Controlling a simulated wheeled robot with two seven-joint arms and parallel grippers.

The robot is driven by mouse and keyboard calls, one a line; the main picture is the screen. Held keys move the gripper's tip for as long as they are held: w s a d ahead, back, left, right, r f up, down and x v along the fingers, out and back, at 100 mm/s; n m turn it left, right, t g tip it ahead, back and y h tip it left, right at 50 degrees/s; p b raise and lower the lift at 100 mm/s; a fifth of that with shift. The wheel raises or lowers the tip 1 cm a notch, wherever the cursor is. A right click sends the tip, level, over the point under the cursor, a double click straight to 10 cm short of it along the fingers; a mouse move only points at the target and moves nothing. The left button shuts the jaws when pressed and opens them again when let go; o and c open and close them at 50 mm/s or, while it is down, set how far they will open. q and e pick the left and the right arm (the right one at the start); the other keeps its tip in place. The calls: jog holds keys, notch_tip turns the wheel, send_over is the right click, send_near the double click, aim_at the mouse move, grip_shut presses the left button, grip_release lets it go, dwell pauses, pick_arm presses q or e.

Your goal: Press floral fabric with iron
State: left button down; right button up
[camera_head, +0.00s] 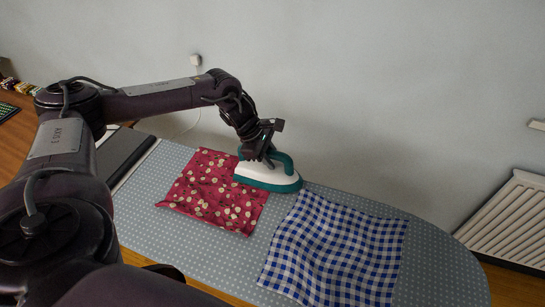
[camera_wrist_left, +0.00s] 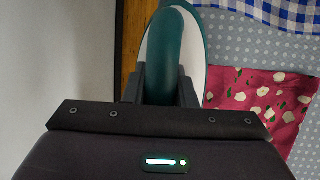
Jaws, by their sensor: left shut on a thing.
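The iron (camera_head: 270,176) is white with a teal handle and teal base. It is at the far right corner of the floral fabric, in the head view. My left gripper (camera_head: 262,150) is shut on the iron's handle, which also shows between the fingers in the left wrist view (camera_wrist_left: 172,60). The floral fabric (camera_head: 212,192) is red with pale flowers and lies on the ironing board (camera_head: 150,180). It also shows to the right of the iron in the left wrist view (camera_wrist_left: 265,98). Whether the iron touches the cloth or board is unclear. My right gripper is not in view.
A blue and white checked cloth (camera_head: 335,250) lies on the board just right of the floral fabric. A wall (camera_head: 370,80) stands close behind the board. A white radiator (camera_head: 510,220) is at the right. A dark flat panel (camera_head: 122,155) is at the board's left end.

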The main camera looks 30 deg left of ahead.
pick_arm(q)
jog(key=shift+s+a+r, duration=0.1)
jog(key=shift+s+a, duration=0.15)
jog(key=shift+a, duration=0.9)
jog(key=shift+s+a, duration=0.25)
jog(key=shift+a, duration=0.85)
jog(key=shift+s+a+b, duration=0.15)
jog(key=shift+s+a, duration=0.1)
jog(key=shift+a, duration=0.8)
jog(key=shift+s+a+b, duration=0.1)
jog(key=shift+s+a, duration=0.1)
jog(key=shift+a, duration=0.8)
jog(key=shift+s+a+b, duration=0.15)
jog(key=shift+s+a, duration=0.1)
jog(key=shift+a, duration=0.8)
jog(key=shift+s+a, duration=0.15)
jog(key=shift+a, duration=0.4)
jog(key=shift+s+a, duration=0.15)
jog(key=shift+a, duration=0.35)
jog(key=shift+s, duration=0.1)
